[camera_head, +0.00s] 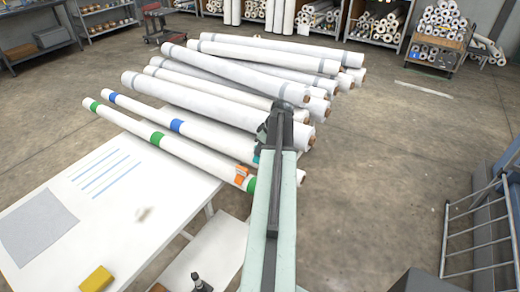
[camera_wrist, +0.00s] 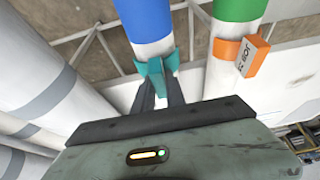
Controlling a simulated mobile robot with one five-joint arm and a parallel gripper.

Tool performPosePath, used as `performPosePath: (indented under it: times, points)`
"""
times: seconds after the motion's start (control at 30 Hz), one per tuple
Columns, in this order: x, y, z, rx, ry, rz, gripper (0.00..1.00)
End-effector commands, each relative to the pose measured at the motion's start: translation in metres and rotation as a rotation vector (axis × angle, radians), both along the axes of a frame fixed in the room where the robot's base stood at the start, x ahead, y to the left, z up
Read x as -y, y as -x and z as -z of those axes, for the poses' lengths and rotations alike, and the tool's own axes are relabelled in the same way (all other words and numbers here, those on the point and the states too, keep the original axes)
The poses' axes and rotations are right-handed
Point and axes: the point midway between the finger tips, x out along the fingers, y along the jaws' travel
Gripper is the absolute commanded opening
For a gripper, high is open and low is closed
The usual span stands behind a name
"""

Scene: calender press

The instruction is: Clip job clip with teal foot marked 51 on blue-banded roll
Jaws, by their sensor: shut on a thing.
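The blue-banded roll (camera_head: 215,137) is a long white roll lying slanted, with blue bands along it. In the wrist view its blue band (camera_wrist: 146,18) is at the top centre. A teal clip (camera_wrist: 152,68) sits between the fingertips of my gripper (camera_wrist: 160,90), which is shut on it. The clip overlaps the white part just below the blue band; I cannot tell whether it is around the roll or only in front of it. No number on it is readable. In the head view a bit of teal (camera_head: 256,158) shows beside my arm, which hides the rest.
A green-banded roll (camera_head: 120,119) lies alongside, with an orange clip (camera_wrist: 240,57) marked JOB on it. Several plain and grey-banded rolls (camera_head: 215,107) lie behind. A white table (camera_head: 130,205) with a yellow block (camera_head: 97,279) is at left.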

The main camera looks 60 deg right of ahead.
Motion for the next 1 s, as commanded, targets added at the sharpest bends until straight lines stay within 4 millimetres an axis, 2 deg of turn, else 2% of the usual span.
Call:
performPosePath:
  times: [0.93, 0.97, 1.0]
  points:
    - [0.0007, 0.0009, 0.0059, 0.0, 0.001, 0.001, 0.0]
    - [0.0007, 0.0009, 0.0059, 0.0, 0.001, 0.001, 0.21]
    - [0.0007, 0.0009, 0.0059, 0.0, 0.001, 0.001, 0.32]
